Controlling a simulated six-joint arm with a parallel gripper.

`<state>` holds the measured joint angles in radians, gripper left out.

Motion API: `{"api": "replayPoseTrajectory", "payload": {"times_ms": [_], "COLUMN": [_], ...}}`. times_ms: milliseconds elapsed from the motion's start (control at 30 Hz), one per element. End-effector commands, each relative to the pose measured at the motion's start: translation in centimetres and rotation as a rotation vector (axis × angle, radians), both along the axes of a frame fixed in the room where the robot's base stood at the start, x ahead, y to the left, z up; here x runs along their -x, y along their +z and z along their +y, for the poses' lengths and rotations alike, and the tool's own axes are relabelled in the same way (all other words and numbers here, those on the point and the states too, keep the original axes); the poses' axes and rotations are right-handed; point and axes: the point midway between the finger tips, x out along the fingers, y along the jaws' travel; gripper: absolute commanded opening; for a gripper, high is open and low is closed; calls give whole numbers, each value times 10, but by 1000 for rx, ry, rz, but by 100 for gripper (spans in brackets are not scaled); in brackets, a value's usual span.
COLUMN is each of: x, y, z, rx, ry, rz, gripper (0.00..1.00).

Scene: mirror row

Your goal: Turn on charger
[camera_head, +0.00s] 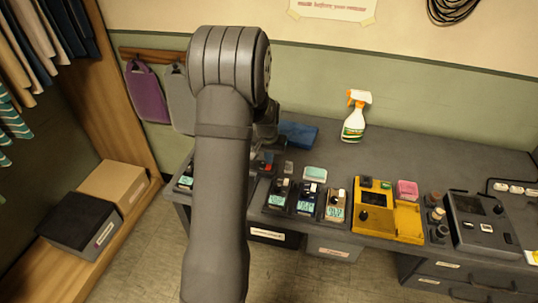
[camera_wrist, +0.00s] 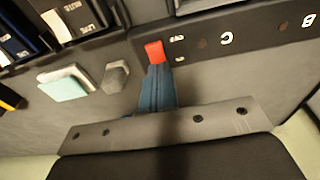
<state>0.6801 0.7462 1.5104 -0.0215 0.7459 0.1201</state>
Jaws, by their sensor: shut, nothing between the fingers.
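My gripper (camera_wrist: 158,88) is shut and empty, its dark blue fingers pointing down over the table. In the wrist view a red block (camera_wrist: 154,52) shows right at the fingertips; I cannot tell whether they touch it. Beside it is a dark panel (camera_wrist: 262,38) with white letters, seen upside down. It could be the charger, but no readable label confirms this. In the head view a red patch (camera_head: 263,167) shows beside my arm, which hides most of the panel area and the fingers.
Several small devices with displays stand along the front edge, such as a dark one (camera_head: 307,198). A pale green block (camera_head: 315,173) lies behind them. A spray bottle (camera_head: 354,118) stands behind, near open table.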

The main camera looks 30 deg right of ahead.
Motion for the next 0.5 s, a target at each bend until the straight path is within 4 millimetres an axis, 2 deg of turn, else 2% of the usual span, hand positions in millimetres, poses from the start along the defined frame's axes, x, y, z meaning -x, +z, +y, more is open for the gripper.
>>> {"api": "replayPoseTrajectory", "payload": {"times_ms": [500], "x": [-1], "y": [-4], "z": [-1], "rx": [-1], "ry": [0], "rz": [1], "gripper": [0]}}
